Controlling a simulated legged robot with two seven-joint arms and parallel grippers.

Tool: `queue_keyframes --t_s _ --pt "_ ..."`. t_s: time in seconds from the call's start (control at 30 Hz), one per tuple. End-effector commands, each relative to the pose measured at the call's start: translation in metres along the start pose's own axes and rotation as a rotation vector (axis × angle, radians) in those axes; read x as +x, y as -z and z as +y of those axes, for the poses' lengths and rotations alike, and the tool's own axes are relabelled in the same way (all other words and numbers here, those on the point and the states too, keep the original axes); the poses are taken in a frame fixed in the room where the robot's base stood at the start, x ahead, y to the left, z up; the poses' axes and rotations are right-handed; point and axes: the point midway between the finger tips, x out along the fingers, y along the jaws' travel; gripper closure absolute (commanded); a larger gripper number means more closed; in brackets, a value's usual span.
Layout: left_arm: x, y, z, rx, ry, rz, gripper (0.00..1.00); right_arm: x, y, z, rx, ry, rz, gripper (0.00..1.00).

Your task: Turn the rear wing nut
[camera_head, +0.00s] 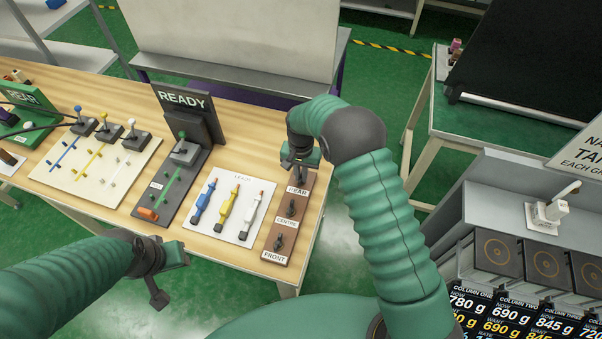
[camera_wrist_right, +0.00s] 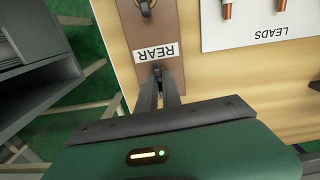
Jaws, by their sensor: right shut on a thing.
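A brown board (camera_head: 271,246) at the table's right end carries a column of dark wing nuts with white labels. My right gripper (camera_head: 299,172) points down at the board's far end, just beyond the REAR label (camera_head: 297,190). In the right wrist view, its two fingers (camera_wrist_right: 158,72) are close together beside the REAR label (camera_wrist_right: 157,52), shut on the rear wing nut, which they mostly hide. The centre wing nut (camera_head: 291,207) and front wing nut (camera_head: 280,241) stand free. My left gripper (camera_head: 157,292) hangs near the table's front edge; its jaw opening is unclear.
Left of the board lies a white LEADS panel (camera_head: 216,228) with blue, yellow and white leads. Further left stand the READY sign (camera_head: 183,99) and a panel of coloured levers (camera_head: 92,175). A grey shelf with dark boxes (camera_head: 548,262) is at right.

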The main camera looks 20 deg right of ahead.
Motion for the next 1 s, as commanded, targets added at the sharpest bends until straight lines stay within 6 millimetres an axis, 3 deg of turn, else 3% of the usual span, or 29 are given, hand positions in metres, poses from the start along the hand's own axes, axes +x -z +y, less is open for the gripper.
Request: queue_keyframes --t_s 0.53,0.57,0.7,1.0 --pt "-0.0008 0.0002 0.0000 0.000 0.000 0.000 0.64 -0.0042 0.0059 -0.0022 0.025 0.008 0.017 1.00" --pt "-0.0009 0.0002 0.0000 0.000 0.000 0.000 0.64 -0.0043 0.0059 -0.0022 0.025 0.009 0.017 0.87" --pt "-0.0008 0.0002 0.0000 0.000 0.000 0.000 0.64 -0.0031 0.0043 -0.0016 0.024 0.006 0.012 0.69" --pt "-0.0005 0.0001 0.0000 0.000 0.000 0.000 0.64 -0.0026 0.0018 -0.0006 0.024 0.003 0.006 0.69"
